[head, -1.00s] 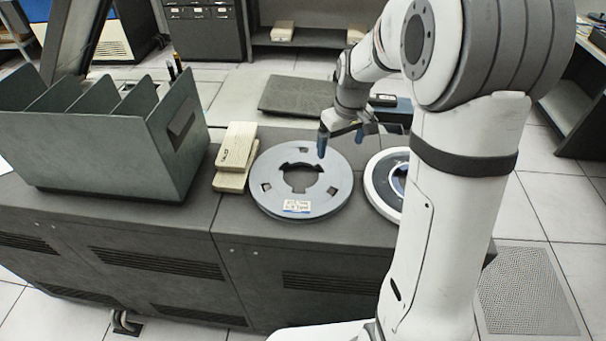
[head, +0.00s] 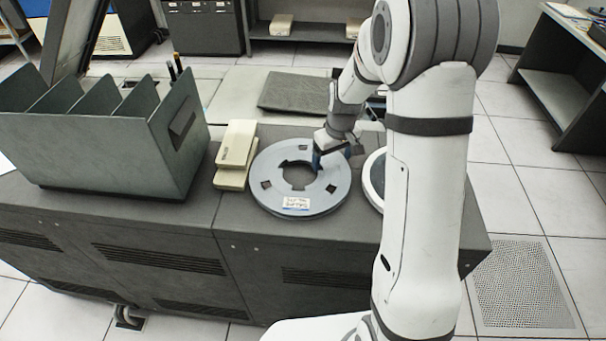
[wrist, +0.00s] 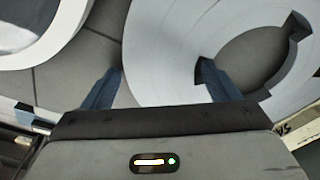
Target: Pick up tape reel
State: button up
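A flat grey tape reel (head: 272,200) with a large central hole and a white label lies on the dark cabinet top. My gripper (head: 326,158) is low over the reel's right side in the head view. In the wrist view my gripper (wrist: 160,72) has its two blue fingers wide apart, with the reel's ring (wrist: 160,45) between them. The left finger is beside the outer rim and the right finger is by the hole's edge. A second reel (head: 373,180) with a white rim lies to the right, partly hidden by my arm.
Two stacked beige boxes (head: 235,155) stand close to the left of the reel. A grey divided bin (head: 100,155) stands further left on the cabinet (head: 190,215). A dark flat case (head: 292,91) lies behind the reel.

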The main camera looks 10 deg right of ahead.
jog(key=shift+r, duration=0.1)
jog(key=c, duration=1.3)
jog(key=shift+r, duration=0.1)
notch_tip(320, 180, up, 15)
jog(key=shift+f+p, duration=0.1)
jog(key=shift+p, duration=0.8)
